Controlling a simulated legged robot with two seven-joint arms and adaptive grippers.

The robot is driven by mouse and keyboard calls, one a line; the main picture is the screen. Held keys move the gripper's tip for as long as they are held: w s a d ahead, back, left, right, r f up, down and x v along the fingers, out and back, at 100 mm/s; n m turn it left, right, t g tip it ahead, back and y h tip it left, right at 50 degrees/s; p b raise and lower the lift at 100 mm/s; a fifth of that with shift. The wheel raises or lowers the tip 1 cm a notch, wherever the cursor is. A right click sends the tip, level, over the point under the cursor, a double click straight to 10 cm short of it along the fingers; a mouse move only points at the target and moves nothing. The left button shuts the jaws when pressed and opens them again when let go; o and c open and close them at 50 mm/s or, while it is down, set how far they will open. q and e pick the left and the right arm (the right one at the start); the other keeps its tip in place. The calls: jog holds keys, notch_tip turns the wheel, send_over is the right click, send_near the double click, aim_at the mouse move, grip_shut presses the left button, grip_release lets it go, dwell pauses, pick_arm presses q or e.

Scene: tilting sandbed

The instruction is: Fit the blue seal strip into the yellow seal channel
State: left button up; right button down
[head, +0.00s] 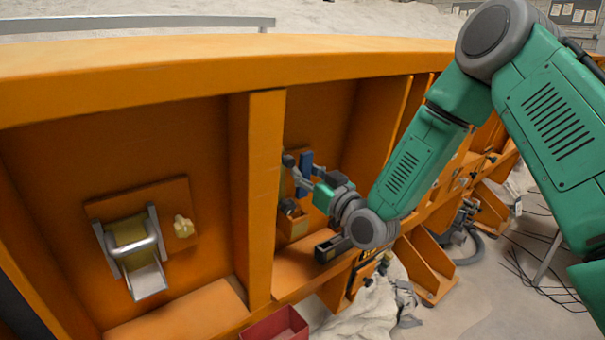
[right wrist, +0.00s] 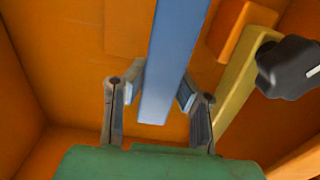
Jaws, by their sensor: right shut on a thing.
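The blue seal strip (head: 306,160) is upright in the jaws of my right gripper (head: 305,174), inside an orange bay. In the right wrist view, the blue strip (right wrist: 175,60) runs between the two fingers of my right gripper (right wrist: 160,95), its lower end free near the palm. The yellow seal channel (right wrist: 243,85) stands slanted to the right of the strip, with a visible gap between them in this view. A dark knob (right wrist: 288,68) covers part of the channel's right side. My left gripper is out of view.
An orange upright (head: 264,190) borders the bay on the left. In the left bay, a metal bracket (head: 148,280) is mounted on an orange panel. A black box (head: 330,248) sits on the ledge below my right gripper. A red bin (head: 277,325) is at the bottom.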

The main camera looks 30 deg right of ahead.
aim_at(303, 192)
jog(key=shift+s+r+p, duration=0.15)
jog(key=shift+r+p, duration=0.4)
jog(key=shift+r, duration=0.3)
jog(key=shift+s+r+p, duration=0.1)
jog(key=shift+r+p, duration=0.45)
jog(key=shift+r, duration=0.25)
jog(key=f+b, duration=0.2)
jog(key=w+f+b, duration=0.1)
jog(key=f+b, duration=0.1)
jog(key=shift+a, duration=0.15)
jog(key=shift+r, duration=0.1)
jog(key=shift+s, duration=0.15)
jog(key=shift+w+f+b, duration=0.25)
jog(key=shift+f+b, duration=0.7)
jog(key=shift+f, duration=0.15)
jog(key=shift+w+f+b, duration=0.2)
jog(key=shift+f+b, duration=0.75)
jog(key=shift+f, duration=0.1)
jog(key=shift+w+a+f+b, duration=0.1)
jog(key=shift+w+f+b, duration=0.05)
jog(key=shift+f+b, duration=0.8)
jog(key=shift+w+f+b, duration=0.15)
jog(key=shift+f+b, duration=0.65)
jog(key=shift+f, duration=0.2)
jog(key=shift+f+b, duration=0.3)
